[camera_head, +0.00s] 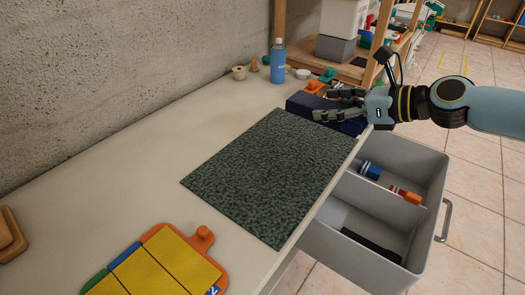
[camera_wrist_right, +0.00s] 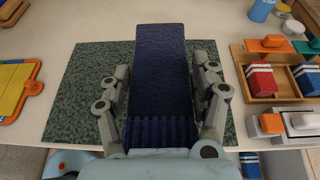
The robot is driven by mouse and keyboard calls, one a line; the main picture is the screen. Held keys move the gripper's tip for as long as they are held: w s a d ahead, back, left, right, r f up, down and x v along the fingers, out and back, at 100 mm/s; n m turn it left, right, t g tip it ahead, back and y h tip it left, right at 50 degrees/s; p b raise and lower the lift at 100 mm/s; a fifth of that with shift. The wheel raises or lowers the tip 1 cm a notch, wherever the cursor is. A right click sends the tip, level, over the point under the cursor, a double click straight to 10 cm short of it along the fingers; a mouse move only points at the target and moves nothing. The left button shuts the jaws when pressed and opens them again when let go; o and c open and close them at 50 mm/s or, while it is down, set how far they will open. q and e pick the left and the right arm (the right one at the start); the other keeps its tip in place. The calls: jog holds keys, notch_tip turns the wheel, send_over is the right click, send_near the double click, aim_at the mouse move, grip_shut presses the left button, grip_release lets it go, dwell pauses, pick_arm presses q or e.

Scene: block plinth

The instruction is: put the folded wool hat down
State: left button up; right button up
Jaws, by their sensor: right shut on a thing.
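The folded wool hat (camera_head: 298,104) is dark blue, with a ribbed end. In the head view it is at the far right corner of the dark green speckled mat (camera_head: 262,175). My right gripper (camera_head: 326,104) is shut on the hat, with fingers along both sides. In the right wrist view the hat (camera_wrist_right: 161,80) lies between the fingers of the right gripper (camera_wrist_right: 161,72), with the mat (camera_wrist_right: 88,85) behind it. I cannot tell whether the hat touches the mat or is a little above it. My left gripper is not in view.
An open grey drawer (camera_head: 440,172) with small items juts out below the table's right edge. A yellow puzzle board (camera_head: 165,262) lies near the front. A blue bottle (camera_head: 278,62) stands at the back. A wooden tray (camera_wrist_right: 290,84) holds striped bundles. The left tabletop is mostly clear.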

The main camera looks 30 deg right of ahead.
aim_at(324, 125)
jog(key=shift+s+d+f+p, duration=0.15)
jog(key=shift+s+f+p, duration=0.2)
jog(key=shift+s, duration=0.15)
jog(key=shift+s+d+f+p, duration=0.1)
jog(key=shift+s+f+p, duration=0.15)
jog(key=shift+s, duration=0.25)
jog(key=shift+s+a+p, duration=0.15)
jog(key=shift+s+p, duration=0.1)
jog(key=shift+p, duration=0.05)
jog(key=w+a+f, duration=0.2)
jog(key=w+a, duration=0.1)
jog(key=shift+f, duration=0.3)
jog(key=w+a+f+b, duration=0.1)
jog(key=w+a+f, duration=0.3)
jog(key=a, duration=0.1)
jog(key=shift+w+a+f+b, duration=0.15)
jog(key=shift+w+f+b, duration=0.15)
jog(key=shift+w+b, duration=0.05)
jog(key=shift+f+b, duration=2.15)
jog(key=shift+b, duration=0.25)
jog(key=o, duration=1.3)
jog(key=shift+o, duration=0.2)
jog(key=shift+r, duration=0.15)
